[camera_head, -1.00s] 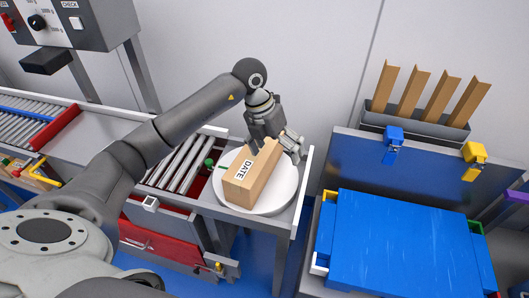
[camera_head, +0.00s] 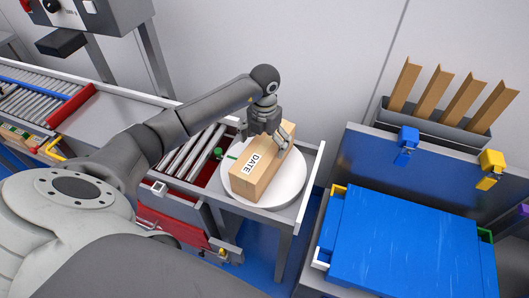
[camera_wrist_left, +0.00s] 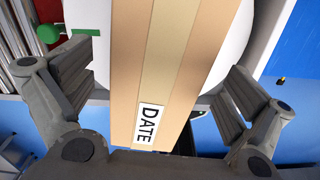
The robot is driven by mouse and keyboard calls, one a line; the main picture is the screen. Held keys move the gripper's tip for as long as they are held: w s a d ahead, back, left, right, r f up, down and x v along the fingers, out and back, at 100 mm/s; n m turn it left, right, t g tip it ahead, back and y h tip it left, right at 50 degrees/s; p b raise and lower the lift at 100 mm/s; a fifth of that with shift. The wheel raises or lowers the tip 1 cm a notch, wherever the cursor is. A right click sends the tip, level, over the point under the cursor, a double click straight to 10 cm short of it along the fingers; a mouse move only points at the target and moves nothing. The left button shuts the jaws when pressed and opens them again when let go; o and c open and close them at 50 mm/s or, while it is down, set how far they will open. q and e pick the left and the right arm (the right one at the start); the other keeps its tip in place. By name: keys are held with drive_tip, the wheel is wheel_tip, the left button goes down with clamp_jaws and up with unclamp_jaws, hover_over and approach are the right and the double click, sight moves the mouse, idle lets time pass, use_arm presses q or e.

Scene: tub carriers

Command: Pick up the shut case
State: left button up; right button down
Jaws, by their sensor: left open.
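The shut case is a tan cardboard box (camera_head: 262,172) with a lighter tape strip and a white DATE label. It lies on a white round turntable (camera_head: 291,194) at the end of the roller line. My left gripper (camera_head: 264,137) is over the far part of the case. In the left wrist view the case (camera_wrist_left: 190,50) runs between the two open fingers of the left gripper (camera_wrist_left: 160,85), with a gap on each side. I cannot tell from these views how far down the fingers reach. The right gripper is not in view.
A green knob (camera_head: 217,152) stands by the turntable's left side. Rollers (camera_head: 188,155) and a red panel (camera_head: 165,218) lie left of it. A blue-lidded box (camera_head: 405,250) and a grey bin with cardboard strips (camera_head: 435,125) stand at the right. A grey wall is behind.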

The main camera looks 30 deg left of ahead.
use_arm(q)
drive_tip(key=shift+s+f, duration=0.1)
drive_tip(key=shift+f, duration=1)
drive_tip(key=c, duration=1.9)
drive_tip(key=shift+w+r, duration=0.15)
drive_tip(key=shift+w, duration=0.05)
drive_tip(key=shift+c, duration=0.7)
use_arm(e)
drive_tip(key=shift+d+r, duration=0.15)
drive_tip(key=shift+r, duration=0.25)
